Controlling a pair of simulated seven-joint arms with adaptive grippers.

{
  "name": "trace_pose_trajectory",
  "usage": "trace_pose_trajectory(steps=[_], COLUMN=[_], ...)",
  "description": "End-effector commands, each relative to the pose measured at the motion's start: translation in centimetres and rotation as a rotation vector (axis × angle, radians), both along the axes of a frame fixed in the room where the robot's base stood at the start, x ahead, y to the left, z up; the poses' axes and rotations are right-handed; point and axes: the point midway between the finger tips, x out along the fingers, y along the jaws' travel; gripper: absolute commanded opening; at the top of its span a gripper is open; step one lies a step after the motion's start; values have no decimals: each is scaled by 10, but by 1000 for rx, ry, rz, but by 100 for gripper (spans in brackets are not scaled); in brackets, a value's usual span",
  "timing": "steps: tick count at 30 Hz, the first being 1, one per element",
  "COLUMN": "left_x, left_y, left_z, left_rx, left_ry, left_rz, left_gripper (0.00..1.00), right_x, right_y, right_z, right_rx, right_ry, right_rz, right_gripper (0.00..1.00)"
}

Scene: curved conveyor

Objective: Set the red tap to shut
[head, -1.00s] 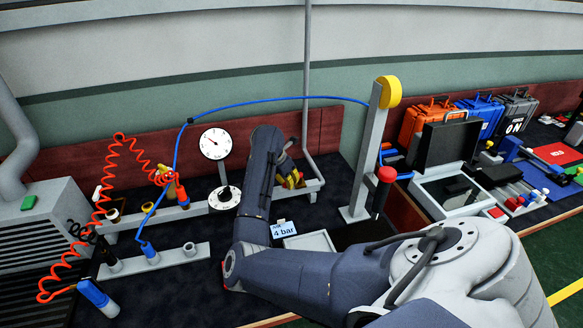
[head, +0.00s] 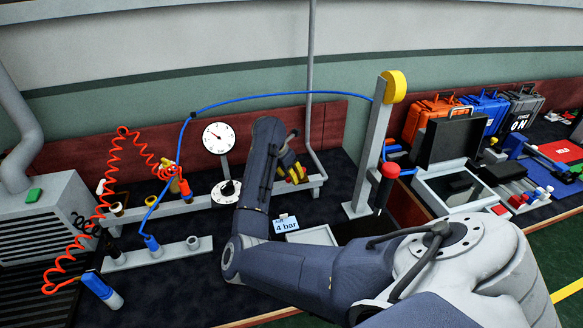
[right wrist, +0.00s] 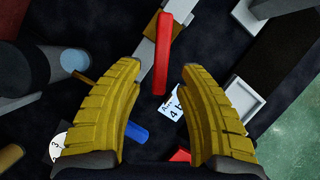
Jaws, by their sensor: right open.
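The red tap's lever (right wrist: 163,52) shows in the right wrist view, long and red, lying at an angle over a grey rail (right wrist: 182,10) with a brass-coloured body beside it. My right gripper (right wrist: 160,75) has yellow fingers, spread wide on either side of the lever's lower end. I see no finger touching the lever. In the head view my right gripper (head: 291,168) is at the bench's back rail, right of the gauge, and my wrist and forearm cover much of that spot. I cannot make out the tap clearly there. My left gripper is not in view.
A small "4 bar" sign (head: 286,225) stands in front of the rail. A round white gauge (head: 218,138) is to the left. A grey post (head: 368,150) with a red-knobbed lever (head: 389,171) stands to the right. A blue hose (head: 270,98) arches above.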

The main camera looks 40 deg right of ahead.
Motion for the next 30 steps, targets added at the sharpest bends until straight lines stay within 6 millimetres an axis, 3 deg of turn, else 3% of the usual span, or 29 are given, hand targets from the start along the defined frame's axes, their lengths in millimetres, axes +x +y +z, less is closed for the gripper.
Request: trace_pose_trajectory(steps=[15, 21, 30], left_x=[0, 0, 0], left_y=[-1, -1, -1], left_z=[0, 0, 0], left_rx=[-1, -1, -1], left_ry=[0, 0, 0], left_rz=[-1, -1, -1], left_gripper=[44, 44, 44], right_x=[-1, -2, -2], right_y=[32, 38, 40], right_z=[79, 94, 98], right_rx=[1, 0, 0], right_ry=[-4, -1, 0], right_rz=[1, -1, -1], right_gripper=[38, 38, 38])
